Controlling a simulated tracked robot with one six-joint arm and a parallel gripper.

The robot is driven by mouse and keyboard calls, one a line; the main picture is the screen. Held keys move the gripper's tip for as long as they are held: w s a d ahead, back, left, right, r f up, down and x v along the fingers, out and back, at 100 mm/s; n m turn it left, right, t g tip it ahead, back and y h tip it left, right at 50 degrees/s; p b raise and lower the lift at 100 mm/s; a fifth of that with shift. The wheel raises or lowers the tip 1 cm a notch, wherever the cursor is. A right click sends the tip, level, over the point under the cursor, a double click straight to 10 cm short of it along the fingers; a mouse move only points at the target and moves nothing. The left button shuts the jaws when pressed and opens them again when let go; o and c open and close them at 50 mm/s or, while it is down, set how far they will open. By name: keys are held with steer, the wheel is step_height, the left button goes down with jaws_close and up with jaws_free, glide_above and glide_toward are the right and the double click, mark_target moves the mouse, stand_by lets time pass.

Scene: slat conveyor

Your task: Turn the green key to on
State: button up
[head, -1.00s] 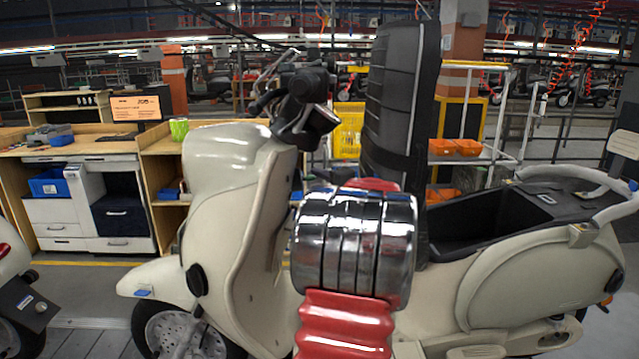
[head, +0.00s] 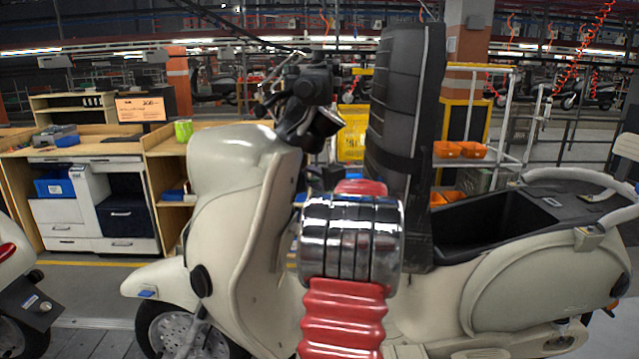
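A cream scooter (head: 225,215) stands side-on across the head view, its front wheel at the left and its black seat (head: 405,90) tipped upright. Its black handlebar (head: 312,85) is at the upper middle. I cannot make out a green key anywhere; the area behind my arm is hidden. My red and chrome arm rises in the middle, in front of the scooter's footwell. My gripper's fingers do not show; they are hidden behind the arm or out of view.
A wooden workbench (head: 95,147) with drawers, a blue bin (head: 54,186) and a green cup (head: 183,130) stands behind at the left. Orange bins (head: 460,150) sit on a white rack at the right. Part of another scooter (head: 15,300) shows at the left edge.

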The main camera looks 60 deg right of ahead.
steer(key=shift+x, duration=0.8)
steer(key=shift+c, duration=0.2)
jaws_close()
